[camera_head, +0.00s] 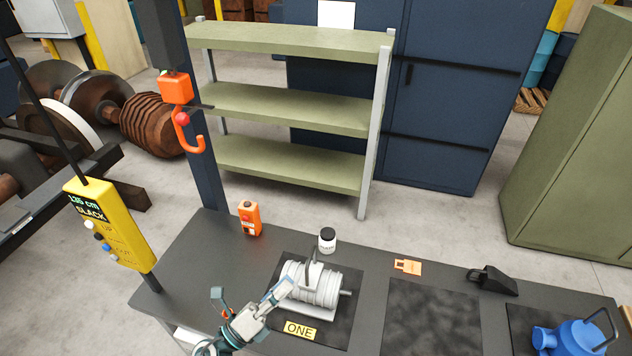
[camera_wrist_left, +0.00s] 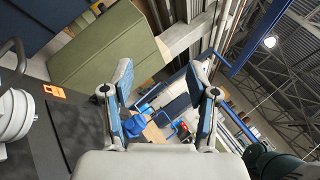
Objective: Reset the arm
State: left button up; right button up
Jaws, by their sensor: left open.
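My left gripper (camera_head: 280,295) comes in from the bottom of the head view, in front of a grey ribbed hoist drum (camera_head: 322,284) on the dark bench. In the left wrist view my left gripper (camera_wrist_left: 160,82) shows two blue-padded fingers spread apart, with nothing between them. The drum also shows at the left edge of that view (camera_wrist_left: 14,118), beside the gripper. I cannot tell if the gripper touches it. The gripper partly hides the drum in the head view. My right gripper does not show.
The bench (camera_head: 190,262) holds an orange box (camera_head: 250,218), a jar (camera_head: 327,240), an orange tag (camera_head: 407,267), a black wedge (camera_head: 492,281), a blue jack (camera_head: 578,338) and a "ONE" label (camera_head: 300,331). A yellow pendant (camera_head: 108,222) and orange hook (camera_head: 190,135) hang at left.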

pick_arm(q)
jog(key=w+a+f+n+t+y, duration=0.25)
jog(key=a+n+y, duration=0.25)
jog(key=n+y, duration=0.3)
jog(key=w+a+f+n+t+y, duration=0.25)
jog(key=a+n+y, duration=0.25)
jog(key=n, duration=0.4)
jog(key=s+a+f+n+g+y, duration=0.2)
jog(key=f+n+g+y, duration=0.1)
jog(key=f+n, duration=0.25)
jog(key=s+a+f+n+g+y, duration=0.2)
jog(key=f+n, duration=0.2)
jog(key=f, duration=0.3)
jog(key=s+f+n+g, duration=0.6)
jog(key=s+f+g, duration=0.5)
jog(key=s+f, duration=0.6)
jog(key=s+d+f+g, duration=0.1)
jog(key=s+f, duration=0.1)
jog(key=f, duration=1.1)
jog(key=s+f, duration=0.2)
jog(key=f, duration=1)
jog(key=s+a+f+g, duration=0.1)
jog(key=s+a+f, duration=0.2)
jog(key=s+f, duration=1.1)
jog(key=s, duration=0.2)
jog(key=shift+s+a+f, duration=0.15)
jog(key=shift+s+f, duration=0.2)
jog(key=shift+s, duration=0.05)
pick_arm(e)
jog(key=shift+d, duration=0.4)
